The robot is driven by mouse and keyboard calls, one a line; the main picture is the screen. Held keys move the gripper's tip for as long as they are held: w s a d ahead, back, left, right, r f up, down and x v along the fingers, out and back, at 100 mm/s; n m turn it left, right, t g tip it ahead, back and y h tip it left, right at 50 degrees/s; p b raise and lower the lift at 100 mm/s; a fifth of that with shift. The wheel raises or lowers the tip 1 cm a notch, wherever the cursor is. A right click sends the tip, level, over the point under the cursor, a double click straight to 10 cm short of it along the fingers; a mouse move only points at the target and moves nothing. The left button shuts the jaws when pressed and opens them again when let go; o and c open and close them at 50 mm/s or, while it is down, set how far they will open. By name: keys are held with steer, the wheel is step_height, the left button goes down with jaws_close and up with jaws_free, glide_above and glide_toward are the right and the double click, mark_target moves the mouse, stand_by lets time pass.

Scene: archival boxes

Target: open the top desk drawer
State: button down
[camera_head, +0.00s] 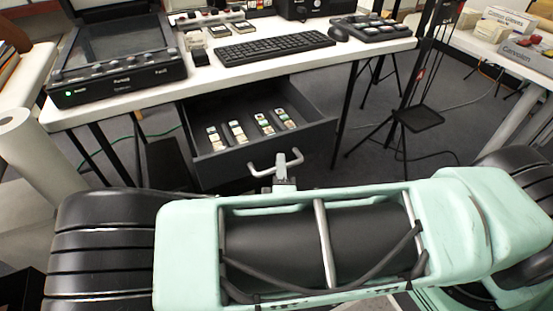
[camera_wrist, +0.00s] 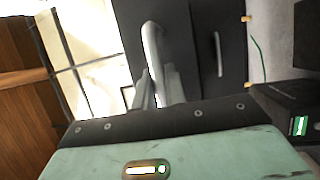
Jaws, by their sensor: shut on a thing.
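The top desk drawer (camera_head: 230,162) stands pulled out below the white desk (camera_head: 130,108), its dark inside showing in the head view. Several small light-coloured items lie in rows in it. Its grey handle (camera_head: 297,156) is on the front face and also shows in the wrist view (camera_wrist: 150,38). My gripper (camera_head: 281,163) is at the middle of the handle, shut on it. In the wrist view the fingers (camera_wrist: 155,85) meet the handle bar, but their exact contact is partly hidden.
A second handle (camera_wrist: 219,54) shows on a dark front in the wrist view. A keyboard (camera_head: 275,48), a mouse (camera_head: 338,33) and a black device (camera_head: 115,65) are on the desk. A black stand (camera_head: 418,118) is to the right. Dark floor shows between.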

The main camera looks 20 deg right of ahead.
stand_by(0.3)
steer(key=c, duration=1.5)
jaws_free()
steer(key=shift+o, duration=0.2)
steer(key=shift+s, duration=0.1)
steer(key=v, duration=1.7)
steer(key=shift+p, duration=0.35)
steer(key=shift+s+a, duration=0.1)
